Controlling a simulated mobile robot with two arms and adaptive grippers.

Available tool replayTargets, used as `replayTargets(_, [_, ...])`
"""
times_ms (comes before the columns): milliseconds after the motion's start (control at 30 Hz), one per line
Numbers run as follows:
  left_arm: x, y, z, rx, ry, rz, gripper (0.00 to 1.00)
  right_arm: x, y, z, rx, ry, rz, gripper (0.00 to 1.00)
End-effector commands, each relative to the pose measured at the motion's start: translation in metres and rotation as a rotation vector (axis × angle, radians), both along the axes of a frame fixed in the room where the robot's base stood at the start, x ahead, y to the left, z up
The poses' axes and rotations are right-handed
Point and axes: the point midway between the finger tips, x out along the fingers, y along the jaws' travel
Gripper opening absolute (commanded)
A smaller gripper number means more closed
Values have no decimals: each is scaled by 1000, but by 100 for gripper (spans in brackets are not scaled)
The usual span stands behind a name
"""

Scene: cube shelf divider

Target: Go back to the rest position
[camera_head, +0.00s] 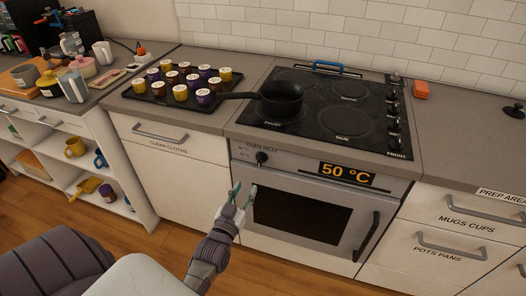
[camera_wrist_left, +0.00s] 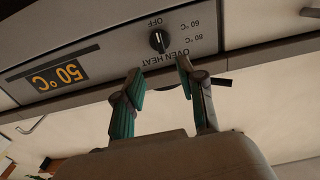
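My left gripper (camera_head: 240,196) is in front of the oven (camera_head: 300,205), to the left of its dark window and below the oven heat knob (camera_head: 261,157). Its two teal-lined fingers are apart with nothing between them. In the left wrist view the open fingers (camera_wrist_left: 158,84) point toward the knob (camera_wrist_left: 159,41), with a visible gap between them and the knob. The oven display (camera_head: 346,174) reads 50 °C. My right gripper is in neither view.
A dark pan (camera_head: 281,98) sits on the black cooktop (camera_head: 349,122). A black tray (camera_head: 151,93) of several colored jars is on the counter to its left. An open shelf (camera_head: 118,203) with mugs stands at left. Drawers (camera_head: 453,245) are at right. Wooden floor (camera_head: 155,249) is clear in front.

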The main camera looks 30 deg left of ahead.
Motion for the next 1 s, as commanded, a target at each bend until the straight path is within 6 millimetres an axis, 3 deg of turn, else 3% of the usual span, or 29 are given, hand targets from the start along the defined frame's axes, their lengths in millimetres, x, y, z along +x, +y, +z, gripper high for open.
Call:
replayTargets(167, [0, 0, 0, 0, 1, 0, 40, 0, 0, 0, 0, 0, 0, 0])
replayTargets(267, [-1, -3, -13, -5, 29, -7, 40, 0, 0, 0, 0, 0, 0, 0])
replayTargets(367, [-4, -15, -50, -19, 111, -32, 40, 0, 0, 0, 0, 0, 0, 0])
replayTargets(533, [-35, -50, -160, -54, 372, -104, 40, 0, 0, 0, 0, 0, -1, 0])
replayTargets(667, [-83, -78, -244, -68, 596, -166, 40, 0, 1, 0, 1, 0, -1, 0])
replayTargets(767, [-131, -96, -302, -70, 767, -212, 40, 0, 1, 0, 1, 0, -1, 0])
replayTargets(900, [-213, -114, -369, -60, 1011, -271, 40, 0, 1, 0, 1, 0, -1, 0])
replayTargets(1000, [-277, -118, -404, -42, 1176, -306, 40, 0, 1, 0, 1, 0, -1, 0])
